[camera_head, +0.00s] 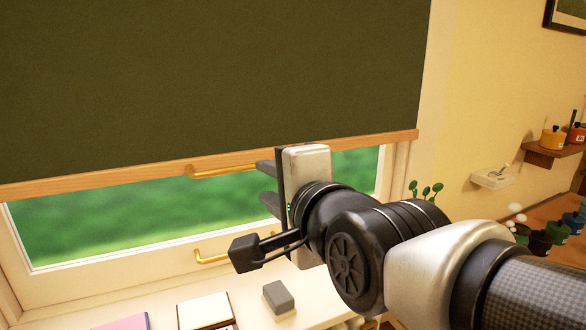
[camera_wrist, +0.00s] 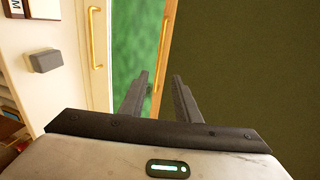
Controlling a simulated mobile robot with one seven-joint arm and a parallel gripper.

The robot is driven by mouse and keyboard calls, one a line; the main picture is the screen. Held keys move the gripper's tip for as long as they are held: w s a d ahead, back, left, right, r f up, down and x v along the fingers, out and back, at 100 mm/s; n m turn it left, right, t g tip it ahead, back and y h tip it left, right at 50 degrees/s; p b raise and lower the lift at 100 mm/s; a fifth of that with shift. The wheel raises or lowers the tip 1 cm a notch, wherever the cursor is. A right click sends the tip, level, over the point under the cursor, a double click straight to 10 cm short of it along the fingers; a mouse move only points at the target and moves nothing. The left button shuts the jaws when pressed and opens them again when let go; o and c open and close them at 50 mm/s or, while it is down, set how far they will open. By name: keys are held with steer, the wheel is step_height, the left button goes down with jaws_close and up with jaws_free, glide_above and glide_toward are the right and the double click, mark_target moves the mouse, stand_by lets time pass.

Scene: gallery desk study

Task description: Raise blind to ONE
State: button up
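The dark green blind (camera_head: 220,75) hangs partly lowered, covering the upper window. It fills the right of the wrist view (camera_wrist: 250,70). Its wooden bottom rail (camera_head: 100,178) carries a brass handle (camera_head: 225,170), which also shows in the wrist view (camera_wrist: 163,42). My gripper (camera_head: 263,182) is open and empty, just right of that handle, its fingers pointing left. In the wrist view the rail and handle lie ahead, between the fingertips (camera_wrist: 159,77), and seem apart from them. No mark reading ONE is visible.
A second brass handle (camera_head: 212,257) is on the lower window frame. Below, a grey block (camera_head: 278,297) and a notebook (camera_head: 204,310) lie on the pale surface. A wall switch (camera_head: 492,178), a shelf with bottles (camera_head: 553,150) and plants are at the right.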

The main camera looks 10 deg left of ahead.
mark_target(244, 168)
steer(key=x, duration=1.6)
steer(key=shift+w+f, duration=0.2)
steer(key=shift+c, duration=0.2)
jaws_close()
